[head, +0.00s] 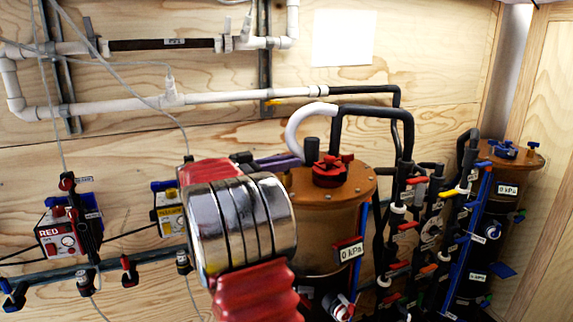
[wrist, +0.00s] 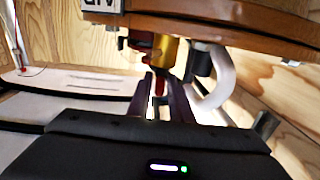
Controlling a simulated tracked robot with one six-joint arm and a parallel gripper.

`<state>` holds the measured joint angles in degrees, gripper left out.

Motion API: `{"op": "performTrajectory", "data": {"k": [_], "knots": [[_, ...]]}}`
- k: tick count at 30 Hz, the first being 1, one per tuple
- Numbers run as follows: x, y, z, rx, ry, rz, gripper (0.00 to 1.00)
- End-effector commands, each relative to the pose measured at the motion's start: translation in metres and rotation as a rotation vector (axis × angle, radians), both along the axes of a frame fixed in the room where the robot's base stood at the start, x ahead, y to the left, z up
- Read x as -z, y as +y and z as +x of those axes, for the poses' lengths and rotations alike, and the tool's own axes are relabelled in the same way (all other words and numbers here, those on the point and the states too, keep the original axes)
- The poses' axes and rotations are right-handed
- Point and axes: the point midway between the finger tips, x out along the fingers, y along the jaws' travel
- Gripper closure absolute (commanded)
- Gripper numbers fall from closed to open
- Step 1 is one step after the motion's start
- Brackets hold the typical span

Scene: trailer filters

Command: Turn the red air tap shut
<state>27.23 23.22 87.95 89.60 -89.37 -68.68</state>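In the wrist view, a narrow red tap handle (wrist: 160,86) hangs below a gold fitting (wrist: 165,52) at the brown tank. The two dark fingers of my gripper (wrist: 161,103) stand on either side of its lower part. A thin bright gap shows between them, but I cannot tell whether they touch the handle. A partly cut-off label (wrist: 101,5) is above it. In the head view, my red and chrome arm hides the tap. Purplish bars that look like my fingers (head: 279,162) show beside the brown tank (head: 330,215).
A red knob (head: 331,171) tops the tank. A white hose (head: 300,130) curves close to its left, also beside my fingers in the wrist view (wrist: 218,80). Black pipes and several coloured taps crowd the right. A box marked RED (head: 57,234) is on the left wall.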

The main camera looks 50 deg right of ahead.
Motion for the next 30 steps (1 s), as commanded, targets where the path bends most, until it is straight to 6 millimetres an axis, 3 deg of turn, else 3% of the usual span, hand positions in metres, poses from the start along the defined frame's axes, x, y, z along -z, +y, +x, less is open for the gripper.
{"op": "performTrajectory", "data": {"k": [4,16,30], "knots": [[0.001,0.000,0.000,0.000,0.000,0.001,0.72],[0.002,0.009,0.005,-0.001,0.001,0.003,0.72],[0.002,0.074,0.038,-0.003,0.001,0.003,0.72]]}}
